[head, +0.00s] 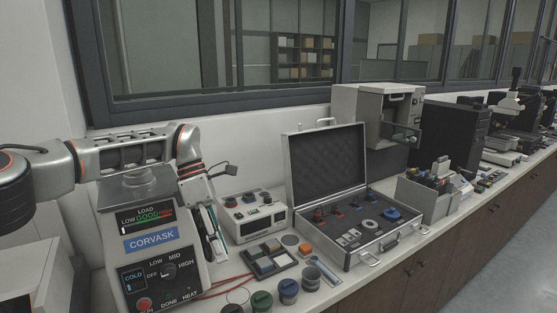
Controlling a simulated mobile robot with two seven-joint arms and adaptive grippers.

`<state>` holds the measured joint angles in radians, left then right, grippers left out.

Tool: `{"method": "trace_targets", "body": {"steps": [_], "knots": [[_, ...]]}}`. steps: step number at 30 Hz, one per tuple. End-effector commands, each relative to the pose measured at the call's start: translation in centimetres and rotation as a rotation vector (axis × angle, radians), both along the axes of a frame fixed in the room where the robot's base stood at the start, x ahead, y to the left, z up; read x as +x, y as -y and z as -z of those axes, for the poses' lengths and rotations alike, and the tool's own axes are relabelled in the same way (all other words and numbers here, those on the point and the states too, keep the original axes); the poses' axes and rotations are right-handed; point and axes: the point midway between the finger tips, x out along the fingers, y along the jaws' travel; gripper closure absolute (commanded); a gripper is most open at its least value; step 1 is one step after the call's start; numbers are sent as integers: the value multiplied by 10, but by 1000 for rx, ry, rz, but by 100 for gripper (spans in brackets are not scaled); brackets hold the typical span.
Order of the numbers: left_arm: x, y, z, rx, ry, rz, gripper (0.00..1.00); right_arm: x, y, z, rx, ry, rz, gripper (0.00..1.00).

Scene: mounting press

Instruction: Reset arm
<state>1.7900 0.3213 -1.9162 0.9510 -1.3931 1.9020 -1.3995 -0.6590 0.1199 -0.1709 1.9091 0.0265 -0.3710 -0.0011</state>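My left arm comes in from the left and passes behind and over the top of the grey CORVASK mounting press (150,243). My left gripper (216,245) hangs fingers-down just right of the press, beside its right side. The fingers are seen nearly edge-on, so I cannot tell whether they are open or shut, or whether they touch the press. The press front has a LOAD display, a blue label, a dial marked OFF, LOW, MID and HIGH, a COLD window and a red button (145,304). My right gripper is not in view.
A white control box (252,217) stands right of my gripper. An open case (345,255) with small parts lies further right. A divided tray (268,262) and several small jars (288,291) sit in front. Red cables run along the bench. A window frame runs behind.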

Motion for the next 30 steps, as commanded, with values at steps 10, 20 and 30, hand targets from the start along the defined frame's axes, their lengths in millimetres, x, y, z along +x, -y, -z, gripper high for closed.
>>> {"method": "trace_targets", "body": {"steps": [10,20,30], "knots": [[-100,177,102,-460,-273,-64,75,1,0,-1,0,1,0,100],[-159,283,90,-877,-618,-397,75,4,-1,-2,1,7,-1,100],[-133,287,76,-1179,-1045,-953,75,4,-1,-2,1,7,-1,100]]}}
